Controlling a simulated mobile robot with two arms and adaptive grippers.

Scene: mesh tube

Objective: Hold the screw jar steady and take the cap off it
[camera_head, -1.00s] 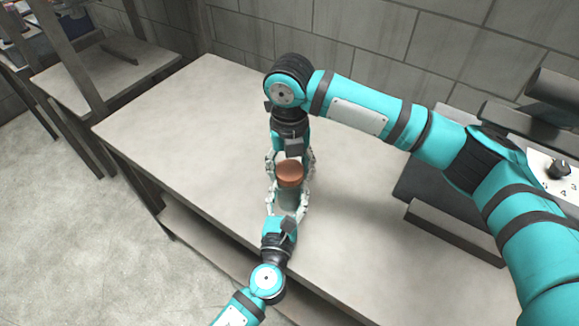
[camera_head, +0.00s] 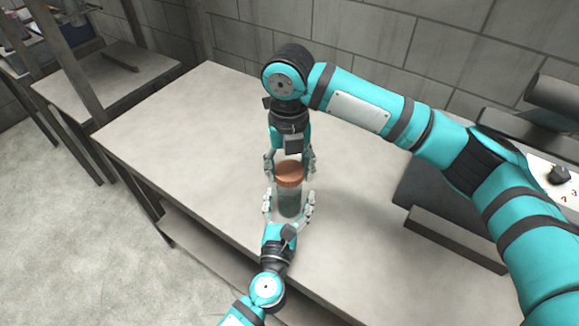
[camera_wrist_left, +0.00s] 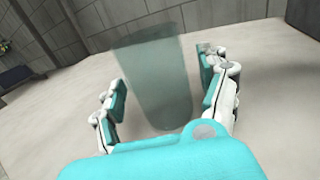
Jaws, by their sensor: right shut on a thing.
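The screw jar (camera_head: 289,203) is a translucent grey-green cylinder standing upright on the table, and it fills the middle of the left wrist view (camera_wrist_left: 158,85). The round copper-brown cap (camera_head: 289,174) overlaps the jar's top in the head view. The left wrist view shows the jar's upper rim bare, with no cap on it. My right gripper (camera_head: 289,162), above and behind the jar, is shut on the cap. My left gripper (camera_head: 289,205) is open low around the jar. Its fingers show in the left wrist view (camera_wrist_left: 162,90) on both sides, with gaps to the jar.
The pale table (camera_head: 190,130) is clear to the left of the jar. Dark equipment with a grey bar (camera_head: 455,240) stands at the right, near my right arm. A grey block wall (camera_head: 260,45) is behind the table.

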